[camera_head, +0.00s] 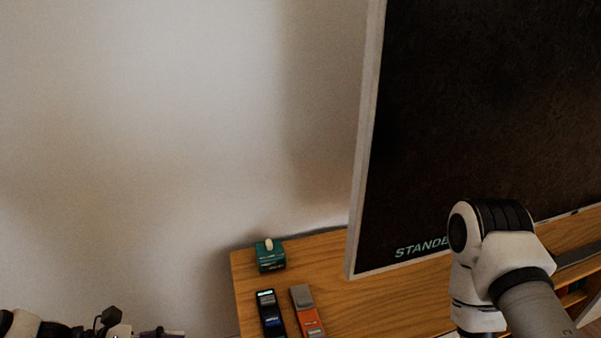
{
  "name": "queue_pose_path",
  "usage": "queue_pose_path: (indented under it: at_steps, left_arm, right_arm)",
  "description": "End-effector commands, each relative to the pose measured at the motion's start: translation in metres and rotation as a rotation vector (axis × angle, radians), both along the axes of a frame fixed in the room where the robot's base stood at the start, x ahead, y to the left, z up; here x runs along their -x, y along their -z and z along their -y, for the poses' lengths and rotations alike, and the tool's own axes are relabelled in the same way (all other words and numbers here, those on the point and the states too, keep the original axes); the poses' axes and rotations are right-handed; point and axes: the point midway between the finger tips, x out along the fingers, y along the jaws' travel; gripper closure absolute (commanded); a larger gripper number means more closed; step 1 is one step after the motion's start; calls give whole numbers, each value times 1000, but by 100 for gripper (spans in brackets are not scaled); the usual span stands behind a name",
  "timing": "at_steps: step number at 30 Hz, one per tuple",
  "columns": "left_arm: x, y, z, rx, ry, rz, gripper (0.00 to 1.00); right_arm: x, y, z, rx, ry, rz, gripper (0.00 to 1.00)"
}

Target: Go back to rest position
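My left arm comes in at the bottom left corner. The end of the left arm (150,333) shows only as a sliver at the bottom edge, so its fingers cannot be made out. It is apart from the wooden cabinet (400,299), left of it in the picture. My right arm (490,262) rises at the lower right in front of the cabinet and the big screen. Its gripper is out of the frame.
A teal box (270,257) with a pale knob sits near the cabinet's back left corner. A black remote-like item (270,315) and an orange-and-grey one (307,312) lie in front of it. A large dark screen (480,110) stands on the right. Plain wall (150,130) fills the left.

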Motion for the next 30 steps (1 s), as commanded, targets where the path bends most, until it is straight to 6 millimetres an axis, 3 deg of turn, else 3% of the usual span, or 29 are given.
queue_pose_path:
  at_steps: [7,11,14,18,22,25,27,30]
  left_arm:
    - [25,30,16,-52,86,-91,53]
    - [52,45,32,-89,189,-145,53]
    - [80,61,42,-145,299,-183,53]
    - [132,90,47,-273,513,-228,53]
    - [193,121,34,-453,817,-219,53]
    - [234,146,7,-633,1147,-109,53]
    - [241,160,-9,-733,1336,27,53]
    - [230,173,-18,-838,1515,259,53]
  right_arm:
    - [0,0,0,0,0,1,100]
    - [0,0,0,0,0,0,100]
    - [0,0,0,0,0,0,100]
    - [0,0,0,0,-1,0,100]
    - [0,0,0,0,0,0,100]
    - [0,0,0,0,-1,0,100]
    - [0,0,0,0,-1,0,100]
    - [0,0,0,0,0,0,100]
